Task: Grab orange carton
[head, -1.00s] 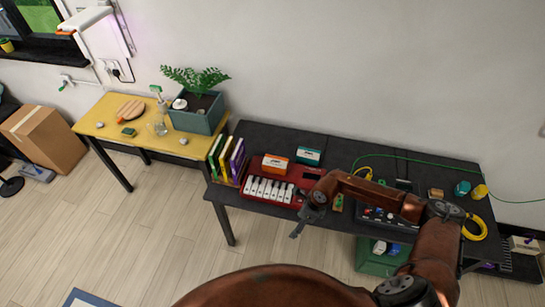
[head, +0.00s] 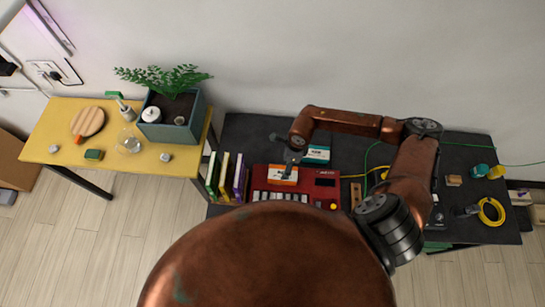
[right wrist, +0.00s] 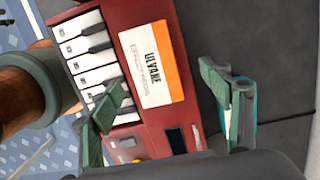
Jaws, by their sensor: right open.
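The orange carton (head: 283,175), orange and white with dark lettering, lies on the red keyboard (head: 322,192) on the dark table. In the right wrist view the carton (right wrist: 152,65) lies flat beside the white keys, ahead of the fingertips. My right gripper (head: 290,168) is over the carton and partly covers it in the head view. In the wrist view its two fingers (right wrist: 160,90) are spread, with nothing between them. I cannot tell the exact height above the carton. My left gripper is not in view.
A teal carton (head: 316,155) lies behind the keyboard, close to my right finger. Upright books (head: 225,176) stand left of the keyboard. Cables (head: 491,211) and small items are on the table's right. A yellow table (head: 110,156) with a planter stands left.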

